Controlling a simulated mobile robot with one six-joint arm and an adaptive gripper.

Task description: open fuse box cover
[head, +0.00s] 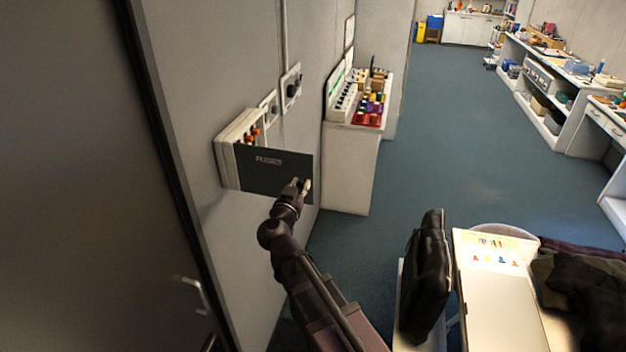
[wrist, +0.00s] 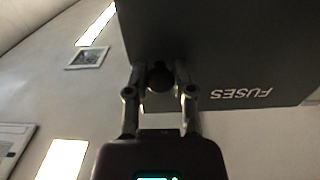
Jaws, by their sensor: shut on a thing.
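The fuse box (head: 230,153) is a white box on the left wall. Its dark grey cover (head: 270,176) stands swung out from the wall, and orange and dark parts show inside the box above it. The cover carries a pale label; in the wrist view the cover (wrist: 225,45) reads "FUSES" upside down. My gripper (head: 303,187) is at the cover's right part, away from the box. In the wrist view my gripper (wrist: 158,75) has its fingers closed on a dark round knob (wrist: 159,77) at the cover's edge area.
Grey switch boxes (head: 291,87) are on the wall beyond the fuse box. A white cabinet (head: 347,165) with coloured items stands past the cover. A black case (head: 428,275) and a white table (head: 500,305) are at the lower right. Blue floor (head: 450,150) is clear in the middle.

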